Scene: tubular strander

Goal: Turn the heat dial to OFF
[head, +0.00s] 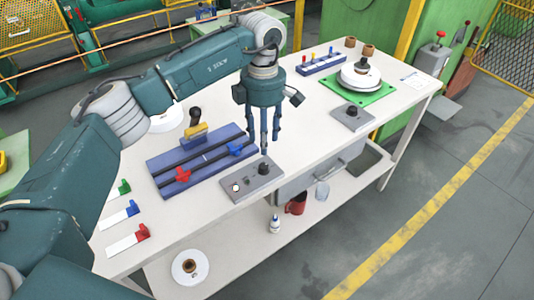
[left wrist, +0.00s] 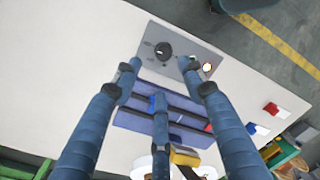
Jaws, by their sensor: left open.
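A grey control plate (head: 253,182) lies near the front edge of the white bench, with a black dial (head: 263,169) and a pale round button (head: 236,187). The left wrist view shows the same black dial (left wrist: 163,49), the plate (left wrist: 178,57) and the lit button (left wrist: 207,67). A second grey plate (head: 345,119) farther right has another black dial (head: 351,110). Their labels are too small to read, so I cannot tell which is the heat dial. My left gripper (head: 264,143) points down, fingers spread and empty, above the back of the nearer plate. My right gripper is not in view.
A blue slotted board (head: 190,180) with red, blue and yellow pieces lies left of the nearer plate. A green mat (head: 361,94) bears a white spool (head: 361,74) at the back right. The bench front between the two plates is clear.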

